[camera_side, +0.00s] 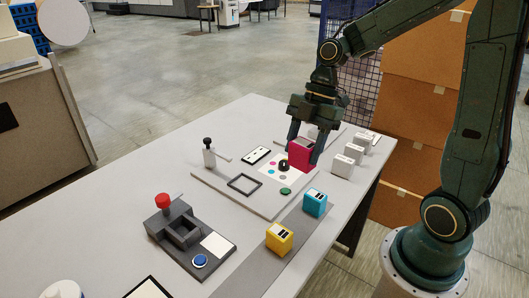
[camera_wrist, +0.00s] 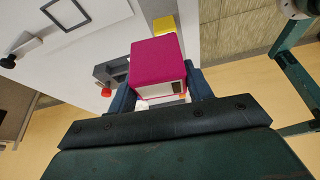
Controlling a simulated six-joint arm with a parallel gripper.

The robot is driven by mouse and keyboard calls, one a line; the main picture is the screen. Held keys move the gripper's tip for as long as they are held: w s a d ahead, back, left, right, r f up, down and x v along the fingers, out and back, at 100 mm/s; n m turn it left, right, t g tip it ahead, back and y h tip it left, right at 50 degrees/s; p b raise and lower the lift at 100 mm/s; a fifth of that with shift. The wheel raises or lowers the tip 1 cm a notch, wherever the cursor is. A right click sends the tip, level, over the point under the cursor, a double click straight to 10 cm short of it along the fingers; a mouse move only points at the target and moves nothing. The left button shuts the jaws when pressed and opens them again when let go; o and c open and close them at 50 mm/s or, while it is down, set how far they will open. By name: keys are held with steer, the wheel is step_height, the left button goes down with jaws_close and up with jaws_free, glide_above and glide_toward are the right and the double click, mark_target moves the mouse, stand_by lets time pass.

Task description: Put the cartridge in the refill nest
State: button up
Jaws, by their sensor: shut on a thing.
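My gripper (camera_side: 305,148) is shut on a magenta cartridge (camera_side: 299,157) above the far right part of a pale board. In the wrist view the magenta cartridge (camera_wrist: 157,50) sits between the two fingers of my gripper (camera_wrist: 162,88), with a dark patch on its near white face. A dark grey fixture (camera_side: 184,236) with a square opening, a red knob and a blue button stands at the near left of the table; it looks like the refill nest. The opening looks empty. The fixture also shows, partly hidden, in the wrist view (camera_wrist: 108,72). I cannot tell whether the cartridge touches the board.
A yellow cartridge (camera_side: 279,238) and a cyan cartridge (camera_side: 315,202) stand on a grey strip (camera_side: 262,276). The pale board (camera_side: 222,193) carries a black square frame (camera_side: 244,184), a black knob and a post. Several white blocks (camera_side: 349,157) stand near the right table edge.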

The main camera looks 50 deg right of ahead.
steer(key=w+d+r+n, duration=0.1)
steer(key=w+d, duration=0.1)
steer(key=w, duration=1.8)
steer(key=shift+w+d, duration=0.3)
steer(key=shift+w, duration=0.05)
steer(key=shift+f, duration=0.1)
step_height(320, 180, down, 15)
steer(key=shift+f, duration=0.2)
steer(key=shift+f, duration=0.1)
steer(key=shift+f, duration=2.05)
steer(key=shift+f, duration=0.1)
